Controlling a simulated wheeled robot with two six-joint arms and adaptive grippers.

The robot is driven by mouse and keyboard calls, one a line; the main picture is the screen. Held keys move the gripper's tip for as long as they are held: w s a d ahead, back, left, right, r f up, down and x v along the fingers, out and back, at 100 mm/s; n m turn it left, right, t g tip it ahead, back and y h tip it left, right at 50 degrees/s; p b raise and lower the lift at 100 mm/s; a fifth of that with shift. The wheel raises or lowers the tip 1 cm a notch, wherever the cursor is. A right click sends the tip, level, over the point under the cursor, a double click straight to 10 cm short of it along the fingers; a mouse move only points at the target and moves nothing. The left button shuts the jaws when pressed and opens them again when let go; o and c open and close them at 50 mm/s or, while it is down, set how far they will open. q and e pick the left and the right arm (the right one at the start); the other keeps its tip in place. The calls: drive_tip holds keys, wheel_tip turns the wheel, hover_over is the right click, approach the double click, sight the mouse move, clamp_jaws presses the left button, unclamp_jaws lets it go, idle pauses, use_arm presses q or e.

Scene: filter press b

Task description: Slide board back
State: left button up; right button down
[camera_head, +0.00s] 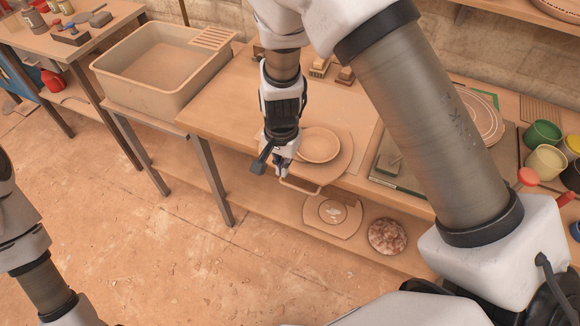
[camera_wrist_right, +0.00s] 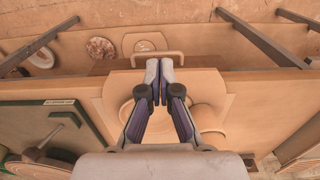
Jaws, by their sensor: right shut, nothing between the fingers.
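The board (camera_head: 343,163) is a light wooden panel with rounded corners, lying on the workbench at its front edge. A bowl-like round piece (camera_head: 319,145) sits on it. Its loop handle (camera_head: 300,188) sticks out past the front. In the right wrist view the board (camera_wrist_right: 225,84) lies beneath my fingers and the handle (camera_wrist_right: 172,54) shows just beyond the tips. My right gripper (camera_head: 281,174) is shut and empty, pointing down by the board's front edge; its fingertips also show in the wrist view (camera_wrist_right: 158,64). Whether they touch the board I cannot tell. My left gripper is out of view.
A beige basin (camera_head: 150,75) stands to the left. A green-edged board with a tool (camera_head: 390,160) lies to the right, near several colored pots (camera_head: 543,134). A lower shelf holds a round plate-like piece (camera_head: 333,211) and a speckled disc (camera_head: 387,236). The bench left of the gripper is clear.

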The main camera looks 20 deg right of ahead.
wheel_tip(320, 180, down, 9)
drive_tip(key=w+d+p, duration=0.2)
drive_tip(key=d+p, duration=0.1)
drive_tip(key=shift+w, duration=0.35)
